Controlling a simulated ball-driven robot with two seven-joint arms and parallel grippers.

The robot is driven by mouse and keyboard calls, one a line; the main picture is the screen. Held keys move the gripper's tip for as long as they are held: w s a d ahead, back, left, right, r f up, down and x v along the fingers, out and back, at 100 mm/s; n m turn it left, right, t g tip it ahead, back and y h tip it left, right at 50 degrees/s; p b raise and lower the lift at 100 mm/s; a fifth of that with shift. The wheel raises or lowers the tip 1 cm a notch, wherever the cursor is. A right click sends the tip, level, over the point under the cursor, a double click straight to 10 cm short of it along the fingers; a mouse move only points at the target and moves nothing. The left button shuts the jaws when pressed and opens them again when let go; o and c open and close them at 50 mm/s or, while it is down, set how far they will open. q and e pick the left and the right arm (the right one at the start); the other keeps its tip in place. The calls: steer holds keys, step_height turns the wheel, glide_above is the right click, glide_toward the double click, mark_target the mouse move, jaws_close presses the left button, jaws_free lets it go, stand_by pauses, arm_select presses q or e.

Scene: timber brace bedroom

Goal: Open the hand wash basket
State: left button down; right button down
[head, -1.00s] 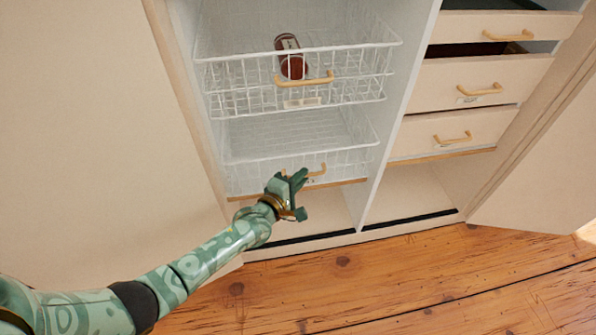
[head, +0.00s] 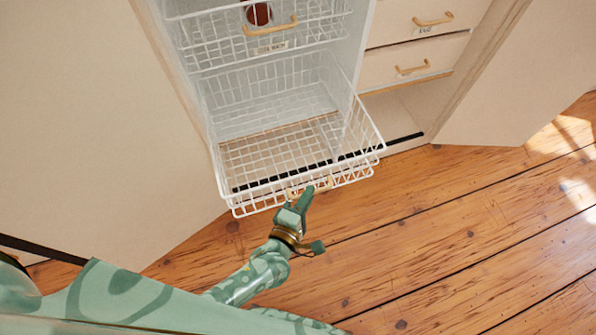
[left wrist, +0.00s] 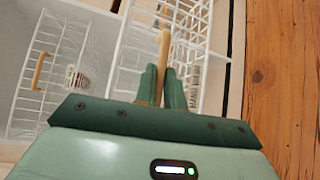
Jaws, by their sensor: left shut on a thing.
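The lower white wire basket (head: 368,150) is pulled well out of the cupboard, over the wooden floor, and looks empty. Its front label (left wrist: 195,88) appears to read "HAND W...", partly cut off by a finger, in the left wrist view. My left gripper (head: 303,198) is at the basket's front and shut on its wooden handle (left wrist: 164,48). In the left wrist view the two green fingers of my left gripper (left wrist: 162,86) lie on either side of the handle. In the head view the hand hides part of the handle. My right gripper is out of view.
An upper wire basket (head: 330,32) with a reddish can or jar (head: 258,13) sits above, pushed in further. Drawers (head: 400,65) are to the right. Open cupboard doors stand left (head: 90,130) and right (head: 520,80). The wooden floor (head: 450,240) is clear.

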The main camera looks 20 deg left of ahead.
arm_select(q)
steer(key=shift+s+d, duration=0.4)
steer(key=shift+s, duration=0.25)
steer(key=shift+s+d, duration=0.4)
steer(key=shift+s, duration=0.2)
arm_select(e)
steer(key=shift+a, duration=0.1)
arm_select(q)
steer(key=c, duration=1.5)
jaws_free()
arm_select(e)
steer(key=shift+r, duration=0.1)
